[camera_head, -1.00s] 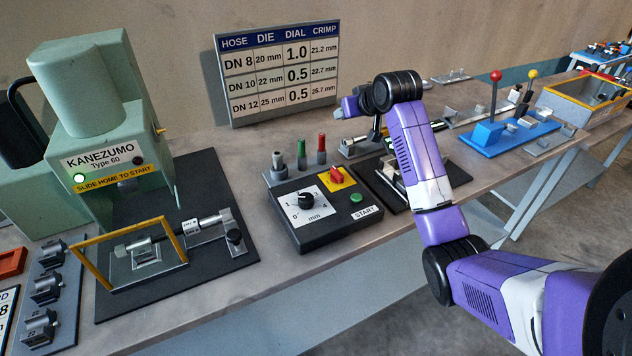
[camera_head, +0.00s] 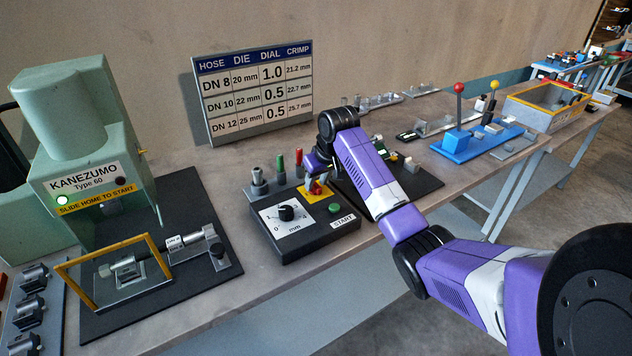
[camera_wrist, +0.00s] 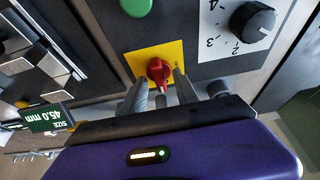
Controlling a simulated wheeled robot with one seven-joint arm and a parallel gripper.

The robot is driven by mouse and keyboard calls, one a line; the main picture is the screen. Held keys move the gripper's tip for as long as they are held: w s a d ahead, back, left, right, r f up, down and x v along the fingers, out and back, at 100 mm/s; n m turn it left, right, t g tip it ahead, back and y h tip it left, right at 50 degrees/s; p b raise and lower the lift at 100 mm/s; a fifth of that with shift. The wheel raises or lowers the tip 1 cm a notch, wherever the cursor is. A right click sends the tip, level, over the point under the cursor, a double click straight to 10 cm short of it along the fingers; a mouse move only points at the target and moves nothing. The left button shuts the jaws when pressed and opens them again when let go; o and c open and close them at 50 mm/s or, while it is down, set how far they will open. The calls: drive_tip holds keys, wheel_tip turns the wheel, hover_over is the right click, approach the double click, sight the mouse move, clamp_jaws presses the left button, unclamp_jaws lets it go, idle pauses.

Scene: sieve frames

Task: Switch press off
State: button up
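The control box (camera_head: 296,232) sits on the bench with a red rotary switch (camera_wrist: 158,72) on a yellow plate (camera_wrist: 135,60). The switch also shows in the head view (camera_head: 315,188), partly hidden by my gripper. My gripper (camera_wrist: 160,78) is open, pointing at the switch. In the wrist view its two fingers lie one on each side of the red handle; I cannot tell whether they touch it.
A black fixture plate (camera_head: 425,180) lies just right. A hose table sign (camera_head: 255,90) stands behind.

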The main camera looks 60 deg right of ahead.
drive_tip(key=shift+w+d+f, duration=0.15)
drive_tip(key=shift+f, duration=0.3)
drive_tip(key=shift+c, duration=0.3)
clamp_jaws()
